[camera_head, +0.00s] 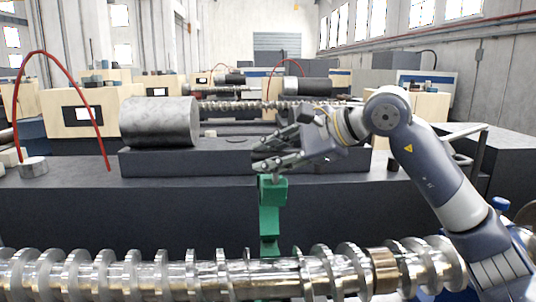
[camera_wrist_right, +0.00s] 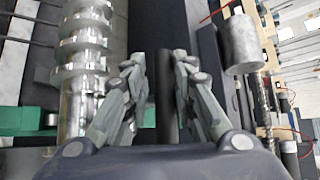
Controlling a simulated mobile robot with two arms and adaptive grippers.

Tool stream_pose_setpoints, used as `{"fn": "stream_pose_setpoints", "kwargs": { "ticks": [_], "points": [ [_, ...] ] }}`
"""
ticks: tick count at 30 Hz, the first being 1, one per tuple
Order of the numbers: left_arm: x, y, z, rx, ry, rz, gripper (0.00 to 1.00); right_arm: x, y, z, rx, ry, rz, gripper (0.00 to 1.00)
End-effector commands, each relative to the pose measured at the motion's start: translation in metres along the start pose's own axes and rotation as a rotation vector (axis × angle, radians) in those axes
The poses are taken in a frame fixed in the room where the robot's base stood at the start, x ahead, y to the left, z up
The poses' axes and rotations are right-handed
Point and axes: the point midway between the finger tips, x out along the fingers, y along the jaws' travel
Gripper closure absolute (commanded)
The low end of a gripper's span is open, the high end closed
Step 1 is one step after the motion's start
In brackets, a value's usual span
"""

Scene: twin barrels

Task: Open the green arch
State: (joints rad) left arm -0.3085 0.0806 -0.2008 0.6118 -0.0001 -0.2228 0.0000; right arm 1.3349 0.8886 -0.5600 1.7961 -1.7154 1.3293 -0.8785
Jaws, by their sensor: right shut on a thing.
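The green arch (camera_head: 270,215) stands up behind the large metal screw (camera_head: 190,275), with its upper end just below my right gripper (camera_head: 265,158). My right gripper comes in from the right and is shut on the upper end of the arch. The gripped part is mostly hidden by the fingers in the head view. In the right wrist view, a dark upright bar shows between the fingers of my right gripper (camera_wrist_right: 160,85). Green parts of the arch (camera_wrist_right: 28,121) show at the left there, beside and under the screw (camera_wrist_right: 82,60). My left gripper is not in view.
A grey cylinder (camera_head: 160,122) lies on the dark machine block (camera_head: 190,158) behind the gripper. A red hose (camera_head: 85,80) curves up at the left. More machines stand farther back. Open space lies above the screw to the left of the arch.

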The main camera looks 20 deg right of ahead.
Motion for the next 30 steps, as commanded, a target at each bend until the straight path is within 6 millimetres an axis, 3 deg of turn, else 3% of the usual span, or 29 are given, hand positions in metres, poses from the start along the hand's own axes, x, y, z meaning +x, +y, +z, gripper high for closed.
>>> {"fn": "stream_pose_setpoints", "kwargs": {
  "ticks": [1,10,11,12,24,30],
  "points": [
    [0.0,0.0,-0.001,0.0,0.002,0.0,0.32,0.003,0.003,-0.008,0.0,0.02,0.011,1.0],
    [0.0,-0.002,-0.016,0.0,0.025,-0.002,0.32,0.003,0.004,-0.009,0.001,0.021,0.013,1.0],
    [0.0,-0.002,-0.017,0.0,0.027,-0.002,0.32,0.003,0.004,-0.009,0.001,0.021,0.013,0.71],
    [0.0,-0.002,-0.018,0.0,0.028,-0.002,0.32,0.003,0.004,-0.009,0.001,0.021,0.013,0.62],
    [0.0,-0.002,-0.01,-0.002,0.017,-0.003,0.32,0.0,0.001,-0.006,0.003,0.015,0.006,0.62],
    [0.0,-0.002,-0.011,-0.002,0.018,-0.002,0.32,-0.024,0.0,-0.005,0.001,0.015,0.001,0.62]
  ]
}}
